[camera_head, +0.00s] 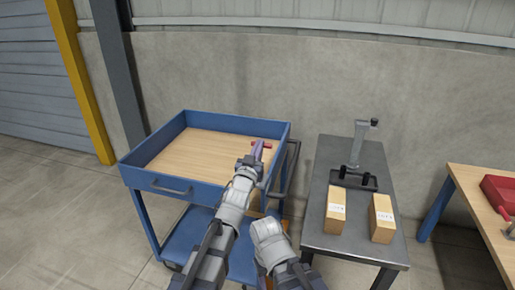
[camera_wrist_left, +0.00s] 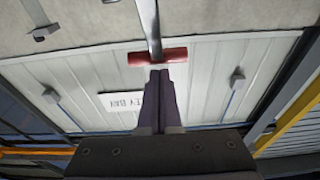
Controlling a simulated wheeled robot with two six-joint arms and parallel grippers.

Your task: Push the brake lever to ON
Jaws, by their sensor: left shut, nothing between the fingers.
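A red crossbar handle (camera_head: 262,146) shows at the right part of the blue cart's tray in the head view. In the left wrist view the red handle (camera_wrist_left: 172,56) sits across a grey metal rod (camera_wrist_left: 151,22). My left gripper (camera_head: 257,152) is shut and empty. Its fingertips (camera_wrist_left: 159,73) are at the underside of the red handle in the wrist view; I cannot tell if they touch it. I see no ON mark, and the base of the rod is hidden. My right gripper is not in view.
The blue cart (camera_head: 162,190) has a raised rim and a wooden deck. To its right, a grey table (camera_head: 315,232) holds a lever device (camera_head: 359,145) with a black knob and two labelled wooden blocks (camera_head: 335,212). A red box (camera_head: 500,192) lies on a bench at far right.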

